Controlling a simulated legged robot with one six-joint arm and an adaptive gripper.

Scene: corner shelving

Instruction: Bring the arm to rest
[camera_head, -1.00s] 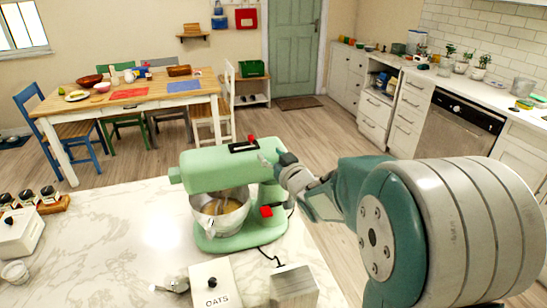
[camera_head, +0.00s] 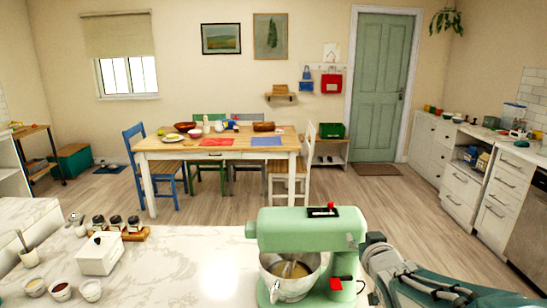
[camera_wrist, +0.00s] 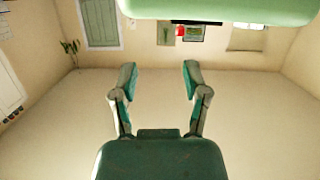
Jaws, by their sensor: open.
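My gripper (camera_wrist: 160,72) is open, with nothing between its two fingers in the wrist view. In the head view my gripper (camera_head: 374,243) is at the lower right, close beside the rear end of a green stand mixer (camera_head: 300,228). Its fingers are hard to make out there, and I cannot tell whether it touches the mixer. The mixer stands on a marble counter (camera_head: 190,262) and holds a metal bowl. In the wrist view a green rounded surface (camera_wrist: 220,8), likely the mixer, crosses the top edge close to the fingers.
A white box (camera_head: 99,257), spice jars (camera_head: 115,222) and small bowls (camera_head: 61,291) stand on the counter at left. Beyond are a dining table (camera_head: 180,149) with chairs and a green door (camera_head: 383,85). Cabinets line the right wall. Open floor lies between.

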